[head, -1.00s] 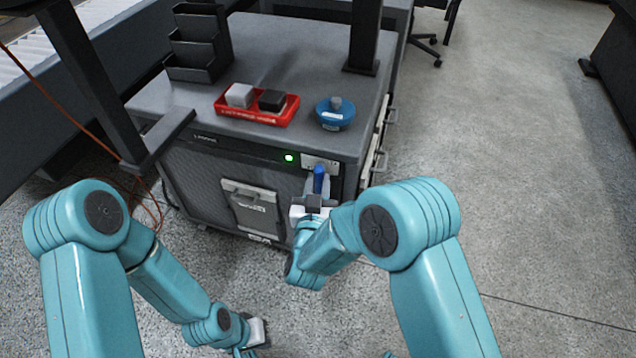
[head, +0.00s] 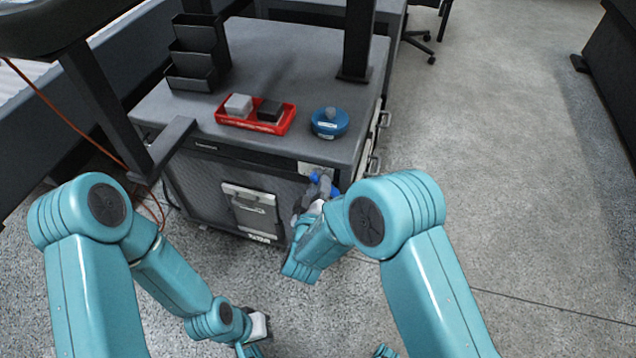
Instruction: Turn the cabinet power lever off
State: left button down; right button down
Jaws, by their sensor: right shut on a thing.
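The blue power lever (head: 334,191) is on the front of the grey cabinet (head: 190,185), near its upper right corner, below a pale label plate. It lies tilted over to the right, and part of it is hidden by my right gripper. My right gripper (head: 322,190) is shut on the lever. No green light shows on the dark strip along the cabinet front. My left gripper (head: 258,326) hangs low over the floor at the bottom, away from the cabinet; its fingers are too unclear to judge.
On the cabinet top are a red tray (head: 228,119) with a light and a dark block, a blue round object (head: 329,123) and a black stepped organizer (head: 195,55). Dark posts rise beside and on the cabinet. An orange cable hangs at left. Floor at right is clear.

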jog(key=shift+w+r+n+g+h+p, duration=0.15)
jog(key=shift+r+n+h+p, duration=0.1)
jog(key=shift+n+p, duration=0.75)
jog(key=shift+s+r+n+g+h+p, duration=0.1)
jog(key=shift+r+n+h+p, duration=0.2)
jog(key=shift+n+p, duration=0.65)
jog(key=shift+w+r+n+g+h+p, duration=0.2)
jog(key=shift+n+p, duration=0.35)
jog(key=shift+n, duration=0.8)
jog(key=shift+s, duration=0.15)
jog(key=c, duration=0.9)
grip_release()
jog(key=shift+f, duration=0.1)
jog(key=shift+s, duration=0.1)
